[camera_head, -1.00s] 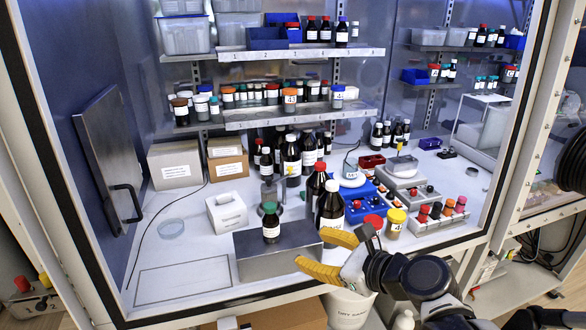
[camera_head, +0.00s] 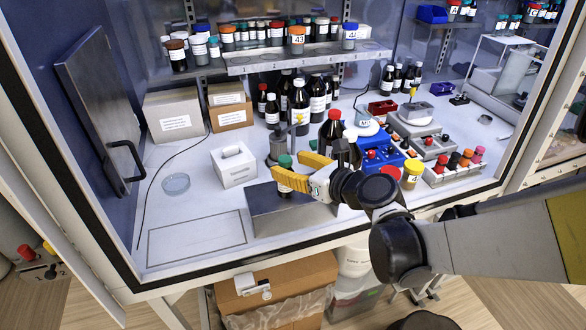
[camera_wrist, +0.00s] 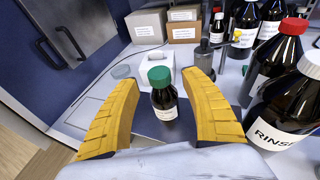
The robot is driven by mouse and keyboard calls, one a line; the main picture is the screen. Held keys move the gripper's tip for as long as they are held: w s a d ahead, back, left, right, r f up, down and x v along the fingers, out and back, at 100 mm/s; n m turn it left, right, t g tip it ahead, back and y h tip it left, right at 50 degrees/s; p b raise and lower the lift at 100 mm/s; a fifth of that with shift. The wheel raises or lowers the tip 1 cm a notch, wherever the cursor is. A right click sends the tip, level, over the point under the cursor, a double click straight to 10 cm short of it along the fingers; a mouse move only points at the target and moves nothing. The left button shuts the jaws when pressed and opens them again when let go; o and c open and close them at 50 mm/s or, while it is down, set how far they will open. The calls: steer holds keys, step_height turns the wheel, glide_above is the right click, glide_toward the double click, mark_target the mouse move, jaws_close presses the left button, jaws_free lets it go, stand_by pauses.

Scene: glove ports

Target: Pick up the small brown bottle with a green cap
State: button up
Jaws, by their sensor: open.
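The small brown bottle with a green cap (camera_wrist: 163,98) stands upright on a dark grey metal block (camera_wrist: 146,124). In the wrist view it is between the two yellow fingers of my gripper (camera_wrist: 162,100), a little beyond their middle, with clear space on both sides. In the head view my gripper (camera_head: 290,172) hides most of the bottle; its green cap (camera_head: 285,161) shows just above the fingers. My gripper is open and holds nothing.
A large brown RINSE bottle with a white cap (camera_wrist: 285,120) and a red-capped brown bottle (camera_wrist: 275,55) stand close on the right. A white box (camera_head: 234,165) stands left of the block. Free worktop (camera_head: 195,240) lies at the front left.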

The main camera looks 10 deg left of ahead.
steer(key=shift+x, duration=1.25)
jaws_close()
